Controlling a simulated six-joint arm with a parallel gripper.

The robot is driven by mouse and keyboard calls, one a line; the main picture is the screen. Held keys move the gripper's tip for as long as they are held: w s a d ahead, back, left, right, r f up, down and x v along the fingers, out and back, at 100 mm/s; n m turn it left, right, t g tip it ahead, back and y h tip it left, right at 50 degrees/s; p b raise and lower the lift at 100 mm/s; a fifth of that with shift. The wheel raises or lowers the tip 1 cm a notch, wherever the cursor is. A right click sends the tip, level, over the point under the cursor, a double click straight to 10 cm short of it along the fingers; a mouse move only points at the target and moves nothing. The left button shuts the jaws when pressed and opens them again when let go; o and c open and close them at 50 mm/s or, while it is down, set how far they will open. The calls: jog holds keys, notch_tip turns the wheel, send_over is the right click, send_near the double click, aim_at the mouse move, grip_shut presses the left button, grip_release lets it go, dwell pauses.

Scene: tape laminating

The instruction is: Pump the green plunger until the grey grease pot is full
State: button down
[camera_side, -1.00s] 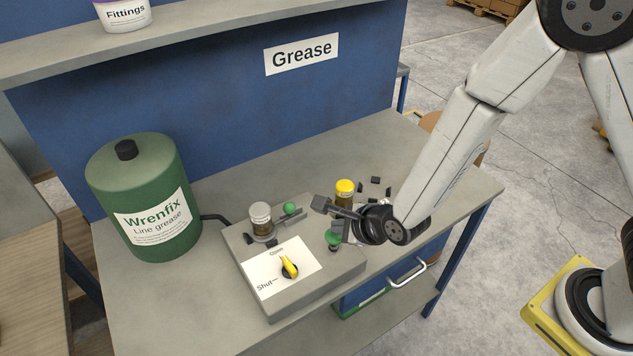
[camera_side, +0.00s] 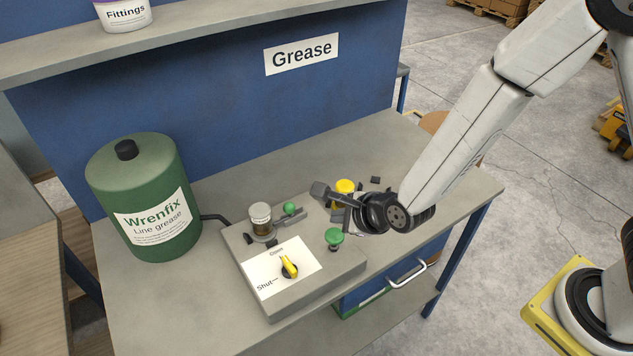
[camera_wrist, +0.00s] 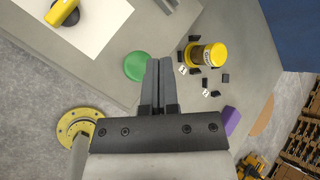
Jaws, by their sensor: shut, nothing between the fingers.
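The green plunger (camera_side: 334,237) stands on the right part of the grey pump block, its round head clear of my gripper. It also shows in the wrist view (camera_wrist: 136,66), just left of my fingertips. My gripper (camera_wrist: 159,64) is shut and empty, with its two fingers together. The grease pot (camera_side: 260,218), a clear jar with a greyish top, stands at the block's back left. Brown grease shows in its lower part; the exact level is hard to tell.
A yellow valve handle (camera_side: 289,267) on the block points toward Open. A smaller green knob (camera_side: 290,208) sits behind. A yellow-lidded jar (camera_side: 344,187) stands behind my gripper among small dark pieces. A green Wrenfix drum (camera_side: 152,205) stands left. The front-left tabletop is clear.

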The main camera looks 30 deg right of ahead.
jog(key=shift+r, duration=1.45)
jog(key=shift+d+r+n, duration=0.15)
jog(key=shift+d+n, duration=0.4)
jog(key=shift+n, duration=0.15)
jog(key=s+d+r+n+g+h, duration=0.1)
jog(key=s+d+n+g, duration=0.2)
jog(key=s+d+n, duration=0.2)
jog(key=s+d+r+n+g, duration=0.1)
jog(key=s+d+n+g, duration=0.2)
jog(key=d+n, duration=0.9)
jog(key=shift+s+r+n+h, duration=0.4)
jog(key=shift+s+n, duration=0.9)
jog(key=shift+n, duration=1.8)
